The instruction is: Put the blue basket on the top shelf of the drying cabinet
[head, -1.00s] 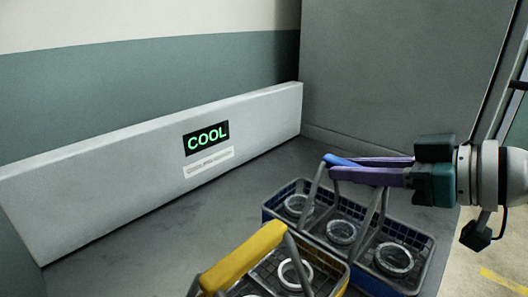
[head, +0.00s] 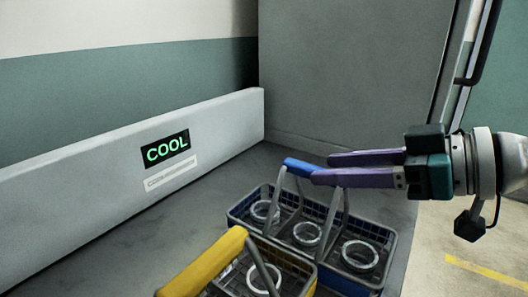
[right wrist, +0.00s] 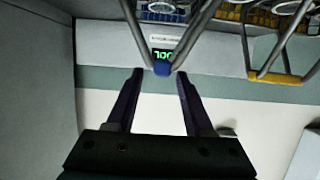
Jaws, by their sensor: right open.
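The blue basket (head: 345,280) stands on the grey bench, with three metal rings in it and its blue-gripped handle (head: 300,167) upright. My right gripper (head: 321,168) comes in from the right at handle height. It is open, with its purple fingertips at the right end of the handle grip; the nearer finger overlaps that end in the picture. In the right wrist view the blue grip (right wrist: 162,68) shows between the fingertips (right wrist: 158,73). Whether the fingers touch it I cannot tell. My left gripper is not in view. I cannot make out the drying cabinet.
A yellow-handled basket (head: 205,263) with a ring stands close in front of the blue one. A low grey panel with a green COOL sign (head: 167,148) runs along the back left. A tall grey wall (head: 345,75) rises behind. The bench (head: 120,255) is clear at left.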

